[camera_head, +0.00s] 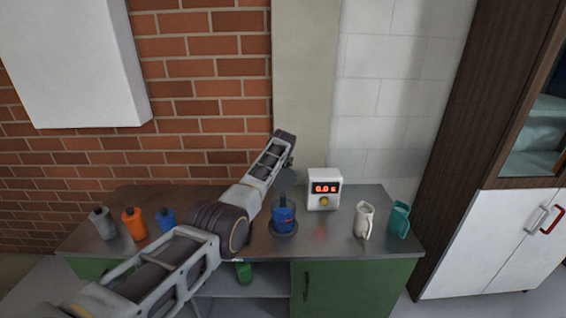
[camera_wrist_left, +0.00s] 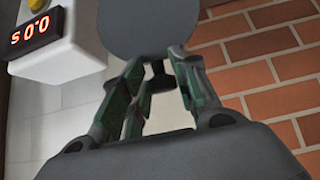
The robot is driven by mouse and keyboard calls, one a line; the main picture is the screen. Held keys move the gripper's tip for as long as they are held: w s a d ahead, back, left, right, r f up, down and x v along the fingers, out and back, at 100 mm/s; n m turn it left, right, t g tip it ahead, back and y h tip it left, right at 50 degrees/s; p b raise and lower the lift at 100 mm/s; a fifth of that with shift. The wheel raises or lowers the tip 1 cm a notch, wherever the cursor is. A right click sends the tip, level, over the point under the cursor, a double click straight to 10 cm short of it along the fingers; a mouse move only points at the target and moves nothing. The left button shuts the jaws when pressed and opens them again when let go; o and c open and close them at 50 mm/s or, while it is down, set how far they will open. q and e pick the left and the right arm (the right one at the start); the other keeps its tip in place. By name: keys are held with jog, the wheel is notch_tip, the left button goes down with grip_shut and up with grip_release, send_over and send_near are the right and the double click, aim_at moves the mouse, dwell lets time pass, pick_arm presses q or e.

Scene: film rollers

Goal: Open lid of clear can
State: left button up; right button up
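The can (camera_head: 283,215) stands upright on a dark round plate near the middle of the counter, with blue showing in it. A round grey lid (camera_head: 288,180) is above it, tilted up and apart from the can's rim. The lid also fills the top of the left wrist view (camera_wrist_left: 146,28). My left gripper (camera_head: 284,160) is at the lid, behind and above the can. In the left wrist view its fingers (camera_wrist_left: 157,68) close in at the lid's lower edge and appear to hold it; the exact contact is hidden. My right gripper is not in view.
A white box with a red display (camera_head: 325,189) stands right of the can. A cream pitcher (camera_head: 363,220) and a teal pitcher (camera_head: 399,220) are farther right. Grey (camera_head: 103,223), orange (camera_head: 134,224) and blue (camera_head: 166,219) bottles stand at left. The counter's front right is clear.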

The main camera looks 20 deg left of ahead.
pick_arm(q)
jog(key=o, duration=0.3)
jog(key=shift+f, duration=0.6)
jog(key=shift+o, duration=0.2)
jog(key=shift+w+r, duration=0.1)
jog(key=shift+r, duration=0.2)
jog(key=shift+r, duration=0.15)
jog(key=shift+r, duration=0.1)
jog(key=v, duration=1.1)
jog(key=shift+s, duration=0.25)
dwell(0.3)
